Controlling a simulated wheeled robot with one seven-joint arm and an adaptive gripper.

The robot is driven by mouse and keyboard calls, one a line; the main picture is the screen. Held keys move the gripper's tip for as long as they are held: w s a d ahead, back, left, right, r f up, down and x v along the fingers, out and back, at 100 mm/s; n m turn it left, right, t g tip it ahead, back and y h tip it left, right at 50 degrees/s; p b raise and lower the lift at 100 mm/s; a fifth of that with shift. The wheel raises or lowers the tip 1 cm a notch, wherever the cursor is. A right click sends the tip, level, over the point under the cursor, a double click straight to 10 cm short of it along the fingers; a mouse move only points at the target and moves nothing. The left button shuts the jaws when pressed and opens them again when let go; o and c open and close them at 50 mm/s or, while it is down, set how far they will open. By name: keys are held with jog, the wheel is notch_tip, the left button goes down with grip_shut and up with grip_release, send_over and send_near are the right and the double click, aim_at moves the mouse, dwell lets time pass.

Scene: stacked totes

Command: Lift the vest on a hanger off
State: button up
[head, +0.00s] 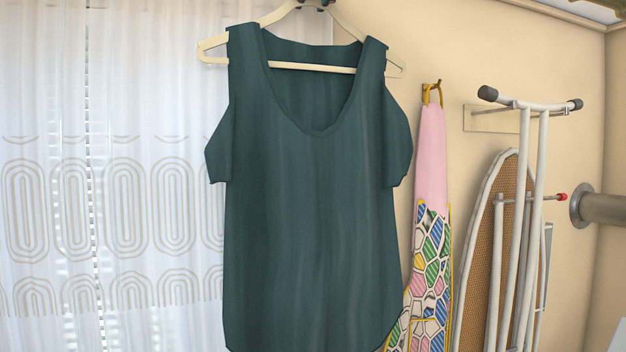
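A dark green vest (312,200) hangs upright on a cream hanger (310,67) in the middle of the head view. Both shoulder straps lie over the hanger's arms, and the hanger's ends stick out at the sides. The vest's lower edge runs out of the bottom of the picture. A small dark part (318,4) shows at the hanger's neck, cut off by the top edge. It may be the tip of my gripper, but I cannot tell whether it is open or shut. The hanger's hook and whatever bears it are out of view.
A pink patterned apron (432,165) hangs from a yellow hook (432,92) on the beige wall, just right of the vest. A folded ironing board (490,240) with white legs hangs further right. A pipe (603,208) leaves the right wall. Sheer curtains (110,170) fill the left.

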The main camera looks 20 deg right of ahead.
grip_shut()
jog(key=shift+r, duration=0.1)
dwell(0.3)
